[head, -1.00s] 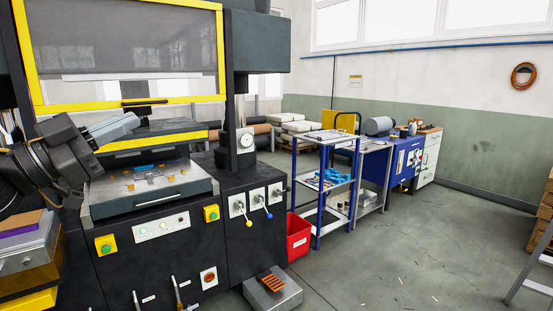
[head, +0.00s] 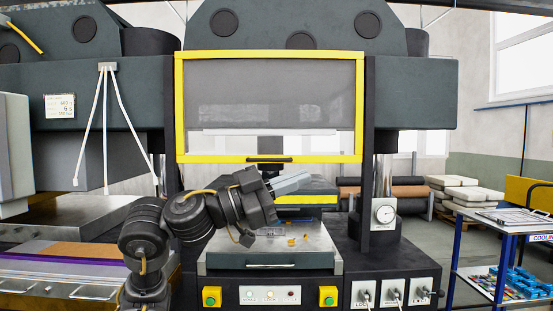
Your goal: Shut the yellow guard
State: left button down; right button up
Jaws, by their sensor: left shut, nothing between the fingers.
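The yellow guard (head: 180,110) is a yellow frame around a grey see-through panel on the dark press. It is raised, and the work opening below its bottom bar is uncovered. A dark handle (head: 268,159) sits on the middle of that bar. My left gripper (head: 306,178) comes in from the left, shut and empty. In the picture it lies just below the bottom bar and the handle, in front of the opening; I cannot tell whether it touches anything. My right gripper is not in view.
Below the gripper is the press bed (head: 225,258) with small orange pieces on it. Two green buttons in yellow boxes (head: 212,296) flank the front panel. A dial gauge (head: 384,214) and levers are at the right. A blue trolley (head: 497,270) stands further right.

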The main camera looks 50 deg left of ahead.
aim_at(180, 56)
jog(key=u, duration=0.45)
jog(key=i, duration=0.9)
jog(key=u, duration=0.55)
jog(key=i, duration=1)
